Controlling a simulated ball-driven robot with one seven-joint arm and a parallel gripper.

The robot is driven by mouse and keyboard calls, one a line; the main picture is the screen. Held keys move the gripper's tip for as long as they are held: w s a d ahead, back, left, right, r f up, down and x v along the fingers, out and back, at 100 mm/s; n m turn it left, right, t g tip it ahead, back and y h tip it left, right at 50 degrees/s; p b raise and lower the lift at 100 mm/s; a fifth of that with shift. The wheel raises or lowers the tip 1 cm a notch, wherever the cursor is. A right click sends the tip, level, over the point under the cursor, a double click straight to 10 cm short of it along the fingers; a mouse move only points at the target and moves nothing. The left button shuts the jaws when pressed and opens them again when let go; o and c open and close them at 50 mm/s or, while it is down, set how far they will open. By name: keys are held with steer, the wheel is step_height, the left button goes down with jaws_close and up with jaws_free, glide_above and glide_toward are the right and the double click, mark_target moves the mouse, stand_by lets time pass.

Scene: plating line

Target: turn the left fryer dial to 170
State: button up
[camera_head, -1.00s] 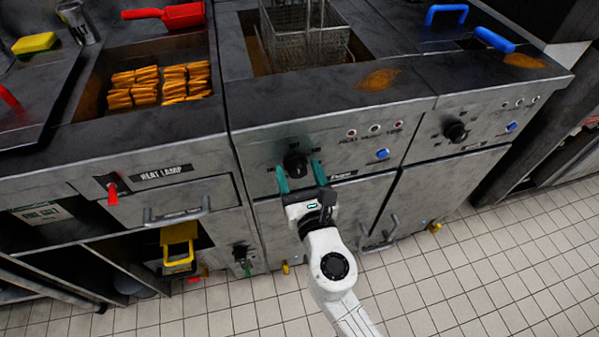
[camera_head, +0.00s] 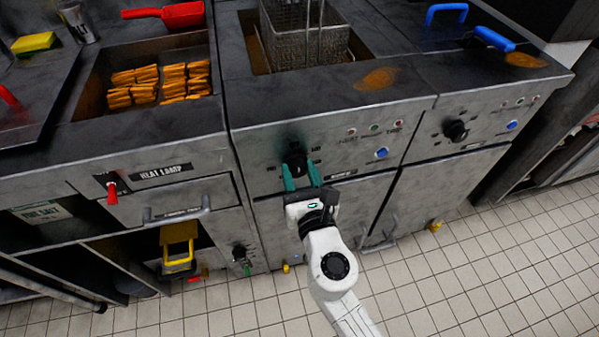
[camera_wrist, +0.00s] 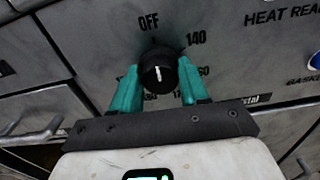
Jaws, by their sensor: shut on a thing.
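The left fryer dial (camera_head: 295,163) is a round black knob on the steel front of the left fryer, and it also shows in the wrist view (camera_wrist: 158,68). A short white mark shows on its face. OFF is printed above it and 140 at its upper right. Lower numbers are partly hidden by my fingers, so I cannot read 170. My gripper (camera_head: 301,172) reaches the dial from the front, with one teal finger on each side. It is shut on the dial, as the wrist view (camera_wrist: 160,80) shows.
The right fryer dial (camera_head: 455,130) sits on the panel to the right. A blue button (camera_head: 381,152) and small lamps are close on the right. A heat lamp switch (camera_head: 112,192) is on the left. Door handles (camera_head: 376,241) lie below; the tiled floor (camera_head: 480,270) is clear.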

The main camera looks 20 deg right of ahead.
steer(key=m+b, duration=0.1)
steer(key=m, duration=0.3)
steer(key=shift+w+d+m+b, duration=0.1)
steer(key=shift+m+b, duration=0.2)
steer(key=shift+b, duration=0.05)
steer(key=m+b, duration=0.1)
steer(key=m, duration=0.3)
steer(key=shift+b, duration=0.4)
steer(key=m+b, duration=0.1)
steer(key=m, duration=0.3)
steer(key=shift+d+b, duration=0.1)
steer(key=shift+b, duration=0.25)
steer(key=m+b, duration=0.2)
steer(key=m, duration=0.2)
steer(key=shift+f+m, duration=0.15)
steer(key=shift+m, duration=0.15)
steer(key=m+b, duration=0.2)
steer(key=m, duration=0.1)
steer(key=shift+m, duration=0.4)
steer(key=m+b, duration=0.2)
steer(key=m, duration=0.1)
steer(key=shift+f+m, duration=0.15)
steer(key=shift+m, duration=0.15)
steer(key=m+b, duration=0.2)
steer(key=m, duration=0.1)
steer(key=shift+m+b, duration=1.05)
steer(key=shift+m, duration=0.75)
